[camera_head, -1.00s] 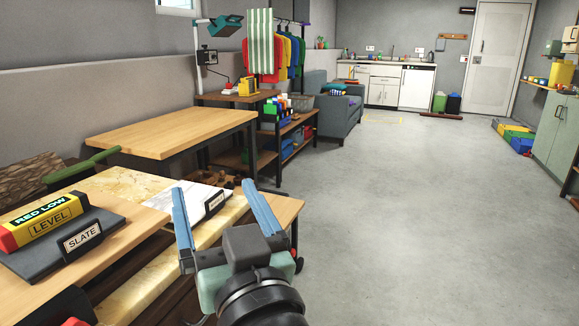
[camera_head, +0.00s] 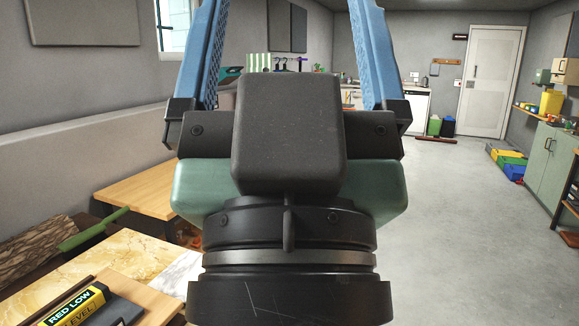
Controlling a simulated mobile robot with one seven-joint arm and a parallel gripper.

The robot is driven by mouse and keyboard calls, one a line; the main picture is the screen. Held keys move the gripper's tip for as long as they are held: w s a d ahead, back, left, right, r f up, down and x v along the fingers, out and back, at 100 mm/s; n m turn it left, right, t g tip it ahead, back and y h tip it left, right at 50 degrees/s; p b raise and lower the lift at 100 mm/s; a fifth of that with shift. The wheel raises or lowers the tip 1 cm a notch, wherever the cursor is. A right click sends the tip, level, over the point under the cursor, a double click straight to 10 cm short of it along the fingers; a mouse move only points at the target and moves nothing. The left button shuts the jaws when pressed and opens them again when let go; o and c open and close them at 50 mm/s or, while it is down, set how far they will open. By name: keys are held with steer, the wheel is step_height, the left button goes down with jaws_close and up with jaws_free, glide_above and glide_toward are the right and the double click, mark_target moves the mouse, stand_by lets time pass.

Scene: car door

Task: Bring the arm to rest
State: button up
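My gripper (camera_head: 288,40) fills the middle of the head view, raised close to the camera and pointing upward. Its two blue fingers stand wide apart with nothing between them; their tips run out of the top of the picture. The black and green gripper body hides much of the room behind it. No part of the gripper touches the bench or the things on it.
A wooden table (camera_head: 140,200) stands behind. Open concrete floor (camera_head: 465,220) lies right, with a green cabinet (camera_head: 550,165) beyond.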

step_height(320, 180, up, 15)
steer(key=p, duration=1.2)
steer(key=shift+p, duration=0.3)
